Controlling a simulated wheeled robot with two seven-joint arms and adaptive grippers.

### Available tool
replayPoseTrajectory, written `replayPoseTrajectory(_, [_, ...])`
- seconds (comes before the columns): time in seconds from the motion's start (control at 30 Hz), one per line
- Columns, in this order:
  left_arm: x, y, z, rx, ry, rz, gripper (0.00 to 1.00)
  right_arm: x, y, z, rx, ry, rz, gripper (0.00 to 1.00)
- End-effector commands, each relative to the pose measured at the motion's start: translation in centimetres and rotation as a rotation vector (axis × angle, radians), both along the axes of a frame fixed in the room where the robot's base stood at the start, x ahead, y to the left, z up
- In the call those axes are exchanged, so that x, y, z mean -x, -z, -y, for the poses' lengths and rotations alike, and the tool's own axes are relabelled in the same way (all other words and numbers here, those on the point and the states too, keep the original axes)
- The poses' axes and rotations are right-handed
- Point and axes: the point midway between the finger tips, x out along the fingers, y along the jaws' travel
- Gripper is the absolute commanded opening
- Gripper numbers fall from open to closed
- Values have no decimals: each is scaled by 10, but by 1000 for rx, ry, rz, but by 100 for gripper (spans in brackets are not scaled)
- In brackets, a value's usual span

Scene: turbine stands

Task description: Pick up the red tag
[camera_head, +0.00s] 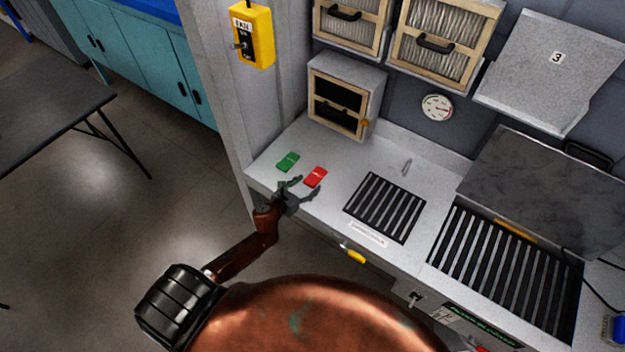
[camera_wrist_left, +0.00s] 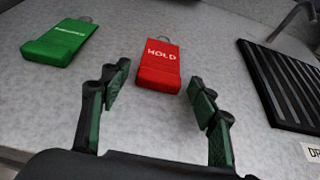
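The red tag (camera_head: 316,177) lies flat on the grey counter (camera_head: 335,143). In the left wrist view the red tag (camera_wrist_left: 159,66) reads HOLD and has a small metal loop at its far end. My left gripper (camera_head: 296,188) is at the counter's front edge, close to the tag. In the left wrist view its fingers (camera_wrist_left: 160,88) are apart and empty, with the tag just beyond and between the fingertips. A green tag (camera_head: 288,162) lies left of the red one; it also shows in the left wrist view (camera_wrist_left: 60,42). My right gripper is not in view.
A black slotted grate (camera_head: 384,207) is set in the counter right of the tags. A small box with a dark opening (camera_head: 343,97) stands behind them. A yellow switch box (camera_head: 252,36) hangs on the left side panel. The counter around the tags is clear.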

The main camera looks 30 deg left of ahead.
Motion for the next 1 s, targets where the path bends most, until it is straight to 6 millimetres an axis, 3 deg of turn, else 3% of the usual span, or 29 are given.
replayPoseTrajectory(0.43, [0, 0, 0, 0, -1, 0, 23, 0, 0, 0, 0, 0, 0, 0])
replayPoseTrajectory(0.77, [0, -4, -1, -1, -1, 1, 23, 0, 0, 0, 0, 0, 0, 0])
replayPoseTrajectory(1.0, [0, -27, -1, -6, 3, 3, 23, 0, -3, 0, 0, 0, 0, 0])
